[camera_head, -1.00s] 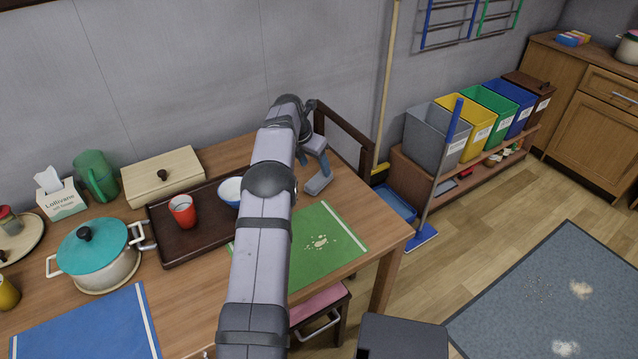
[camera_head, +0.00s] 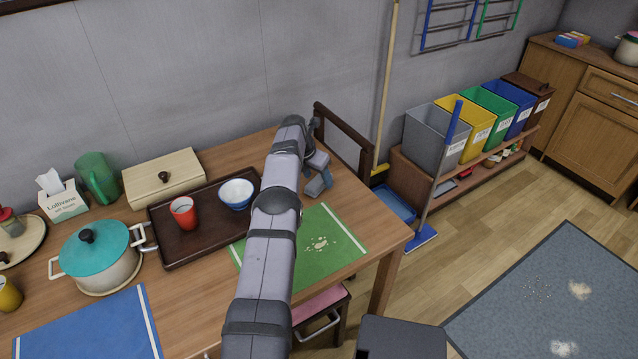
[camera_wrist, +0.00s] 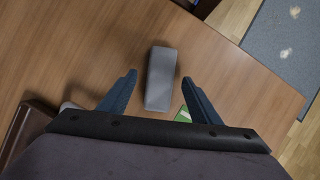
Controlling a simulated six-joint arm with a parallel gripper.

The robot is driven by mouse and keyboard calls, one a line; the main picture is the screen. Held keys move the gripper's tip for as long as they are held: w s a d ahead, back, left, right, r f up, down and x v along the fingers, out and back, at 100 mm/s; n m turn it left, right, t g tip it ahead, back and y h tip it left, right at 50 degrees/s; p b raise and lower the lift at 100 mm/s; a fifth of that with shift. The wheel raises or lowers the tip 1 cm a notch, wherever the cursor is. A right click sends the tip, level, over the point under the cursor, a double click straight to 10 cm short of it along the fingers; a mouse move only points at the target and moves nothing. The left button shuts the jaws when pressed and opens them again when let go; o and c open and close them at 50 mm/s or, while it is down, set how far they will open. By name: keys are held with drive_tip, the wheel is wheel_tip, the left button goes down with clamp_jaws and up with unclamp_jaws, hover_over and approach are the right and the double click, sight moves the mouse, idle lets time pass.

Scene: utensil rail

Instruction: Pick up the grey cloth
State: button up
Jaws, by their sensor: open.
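The grey cloth (camera_wrist: 161,78) shows in the wrist view as a smooth, folded oblong lying on the wooden table. My gripper (camera_wrist: 159,77) is open above the table, with one finger to each side of the cloth in the picture. I see no contact between the fingers and the cloth. In the head view my gripper (camera_head: 318,182) is past the far end of the green mat, near the table's back right part. There I cannot tell the cloth apart from the gripper.
The green mat (camera_head: 332,262) with crumbs lies in front of the gripper. The dark tray (camera_head: 190,250) holds a red cup (camera_head: 184,212) and a white-and-blue bowl (camera_head: 237,193), left of my arm. A dark chair back (camera_head: 345,135) rises behind the table.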

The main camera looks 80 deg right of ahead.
sight(318, 181)
drive_tip(key=shift+s+d+f, duration=0.1)
drive_tip(key=shift+f, duration=0.5)
drive_tip(key=c, duration=1.1)
drive_tip(key=shift+c, duration=0.2)
drive_tip(key=shift+r, duration=0.15)
drive_tip(key=shift+d+r, duration=0.1)
drive_tip(key=shift+r, duration=0.4)
wheel_tip(318, 181, up, 9)
drive_tip(key=p, duration=0.8)
drive_tip(key=shift+p, duration=0.3)
drive_tip(key=shift+f, duration=0.15)
